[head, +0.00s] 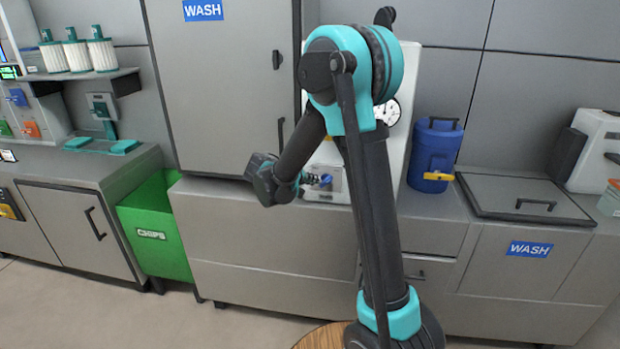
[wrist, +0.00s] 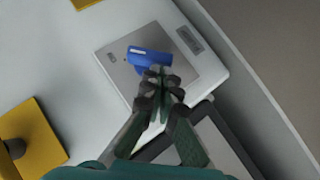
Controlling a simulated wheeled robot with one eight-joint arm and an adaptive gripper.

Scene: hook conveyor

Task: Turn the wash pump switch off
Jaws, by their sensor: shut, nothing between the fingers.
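The wash pump switch is a blue rotary handle (wrist: 150,58) on a grey plate (wrist: 118,72) with a light frame, with small dark markings and a label beside it. In the wrist view the handle lies slanted in the picture. My gripper (wrist: 163,78) is shut and empty, its fingertips at the handle's lower edge. I cannot tell whether they touch it. In the head view the blue handle (head: 326,180) shows low on the white panel, just right of my gripper (head: 307,179). My arm hides part of that panel.
A yellow part with a dark knob (wrist: 35,130) is at left in the wrist view. In the head view a round gauge (head: 388,111) is above the switch, a blue canister (head: 436,152) stands right, and a tall grey WASH cabinet (head: 225,90) stands left.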

